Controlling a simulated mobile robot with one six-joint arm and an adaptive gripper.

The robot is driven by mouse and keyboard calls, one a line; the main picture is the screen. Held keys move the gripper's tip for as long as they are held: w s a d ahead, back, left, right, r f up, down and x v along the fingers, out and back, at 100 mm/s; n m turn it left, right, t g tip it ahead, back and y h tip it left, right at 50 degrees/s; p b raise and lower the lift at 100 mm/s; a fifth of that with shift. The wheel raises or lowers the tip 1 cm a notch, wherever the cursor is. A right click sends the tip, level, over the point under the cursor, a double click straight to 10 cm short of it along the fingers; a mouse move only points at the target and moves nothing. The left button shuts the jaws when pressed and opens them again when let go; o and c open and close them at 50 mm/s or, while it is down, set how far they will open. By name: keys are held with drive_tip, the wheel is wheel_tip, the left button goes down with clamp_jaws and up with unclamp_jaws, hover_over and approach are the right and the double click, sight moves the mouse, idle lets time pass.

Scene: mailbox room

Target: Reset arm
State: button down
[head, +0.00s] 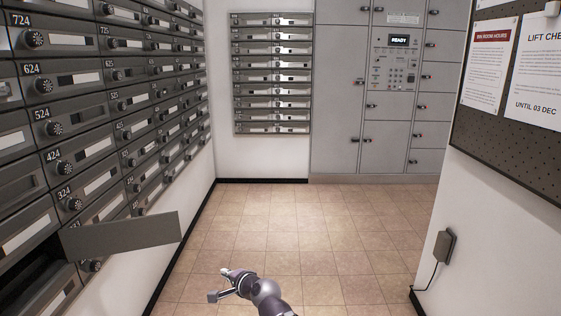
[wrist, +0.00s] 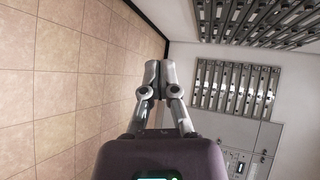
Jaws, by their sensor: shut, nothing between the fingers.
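My gripper (wrist: 158,78) shows in the middle of the wrist view, with its two fingertips together and nothing between them. Part of my arm shows at the bottom centre of the head view, raised over the tiled floor. The end of the arm is small there and its fingers are hard to make out. It is apart from the mailboxes and touches nothing that I can see.
A mailbox door (head: 122,235) stands open at the lower left, sticking out from the mailbox wall (head: 90,107). More mailboxes (head: 272,75) and grey lockers (head: 338,95) are at the back. A wall box (head: 445,246) with a cable is at right. The tiled floor (head: 305,225) is clear.

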drive_tip(key=s+d+f+n+g+h, duration=0.3)
drive_tip(key=s+d+f+g, duration=0.1)
drive_tip(key=d, duration=0.7)
drive_tip(key=s+d+f+n+g+h, duration=0.3)
drive_tip(key=s+d+f+n, duration=0.15)
drive_tip(key=d, duration=0.65)
drive_tip(key=s+d+f+n+g+h, duration=0.3)
drive_tip(key=s+d+f+g+h, duration=0.1)
drive_tip(key=d, duration=0.7)
wheel_tip(320, 180, up, 38)
drive_tip(key=p, duration=3.8)
drive_tip(key=shift+a+r+t, duration=0.15)
drive_tip(key=shift+a+t, duration=0.1)
drive_tip(key=shift+t, duration=0.05)
